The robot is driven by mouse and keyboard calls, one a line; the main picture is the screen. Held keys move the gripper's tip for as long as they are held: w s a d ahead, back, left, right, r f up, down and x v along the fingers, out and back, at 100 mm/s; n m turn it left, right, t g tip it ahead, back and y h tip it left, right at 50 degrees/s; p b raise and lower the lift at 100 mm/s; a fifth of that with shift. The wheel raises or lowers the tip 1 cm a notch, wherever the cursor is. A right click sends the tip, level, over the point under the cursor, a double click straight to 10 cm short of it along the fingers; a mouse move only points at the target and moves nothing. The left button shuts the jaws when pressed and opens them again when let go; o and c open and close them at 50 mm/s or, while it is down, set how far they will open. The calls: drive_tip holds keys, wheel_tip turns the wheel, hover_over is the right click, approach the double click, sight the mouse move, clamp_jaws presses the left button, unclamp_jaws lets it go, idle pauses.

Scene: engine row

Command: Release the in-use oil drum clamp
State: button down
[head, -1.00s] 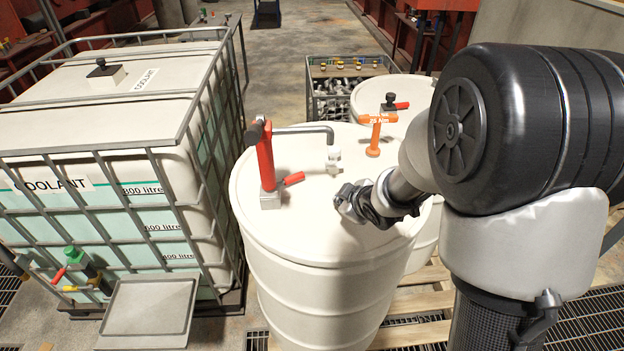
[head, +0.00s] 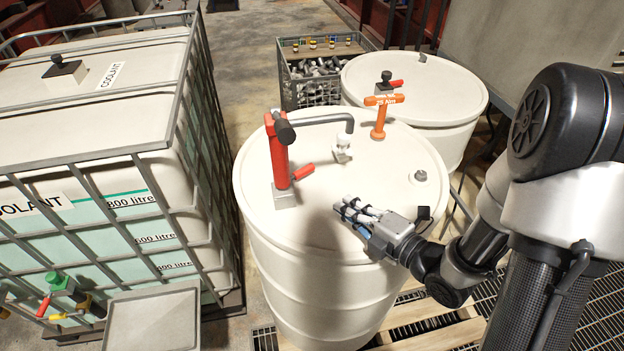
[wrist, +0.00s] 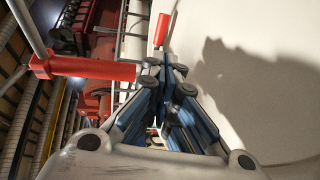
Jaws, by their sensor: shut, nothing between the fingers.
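The near white oil drum (head: 330,225) carries a red hand pump (head: 277,155) with a grey spout pipe (head: 322,119). At the pump's foot is a grey block (head: 285,197) with a short red clamp lever (head: 304,172) pointing right and slightly up. My gripper (head: 346,210) is over the drum top, right of and nearer than the lever, apart from it. Its fingers are shut and empty. In the wrist view my gripper (wrist: 164,78) points towards the red lever (wrist: 161,30), with the red pump (wrist: 85,69) to the left.
An orange torque tool marked 25 Nm (head: 380,117) stands on the near drum's back edge. A second drum (head: 440,85) behind has a black knob and red lever (head: 393,82). A caged coolant tank (head: 85,115) stands left. A crate of parts (head: 318,80) is behind.

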sight(306, 172)
drive_tip(key=shift+w, duration=0.1)
drive_tip(key=b+x, duration=0.1)
drive_tip(key=x, duration=1.3)
drive_tip(key=shift+w+f+n+g+y+b, duration=0.1)
drive_tip(key=shift+w+n+g+y+b, duration=0.25)
drive_tip(key=shift+n+g+y+b, duration=0.2)
drive_tip(key=shift+w+n+g+y+b, duration=0.4)
drive_tip(key=shift+n+g+y, duration=0.15)
drive_tip(key=shift+n+g, duration=0.15)
drive_tip(key=w+n+g+y, duration=0.1)
drive_tip(key=g, duration=0.1)
drive_tip(key=a+n+g+y+b, duration=0.1)
drive_tip(key=n+g, duration=0.1)
drive_tip(key=shift+w+f, duration=0.1)
drive_tip(key=shift+w, duration=0.3)
drive_tip(key=shift+w+a+b, duration=0.7)
drive_tip(key=shift+w+a, duration=0.15)
drive_tip(key=shift+a, duration=0.15)
